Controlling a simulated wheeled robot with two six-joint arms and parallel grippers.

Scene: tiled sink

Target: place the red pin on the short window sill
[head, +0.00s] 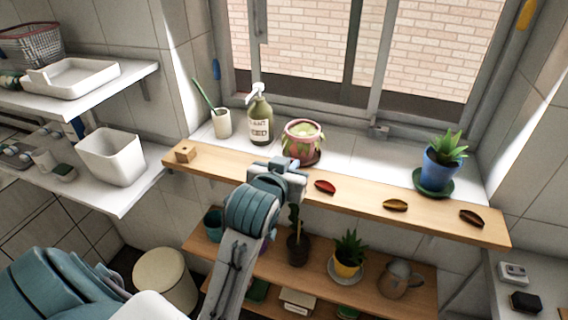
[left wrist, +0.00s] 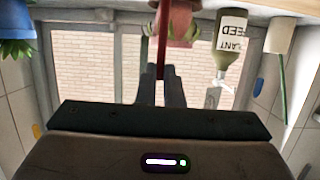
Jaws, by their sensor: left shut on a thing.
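A thin red pin (left wrist: 162,46) shows upright between the fingers of my left gripper (left wrist: 161,72) in the left wrist view, which looks upside down. My left gripper (head: 289,165) is shut on it; in the head view the wrist hides the pin. The gripper is over the wooden ledge (head: 350,184) in front of the white window sill (head: 352,156). The red plant pot (head: 303,145) is just beyond it on the sill. My right gripper is not in view.
A green pump bottle (head: 261,120) and a white cup (head: 223,124) stand left on the sill; a blue plant pot (head: 440,172) stands right. A wooden block (head: 185,154) and small red (head: 325,187), yellow (head: 395,205) and brown (head: 471,219) items lie on the ledge.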

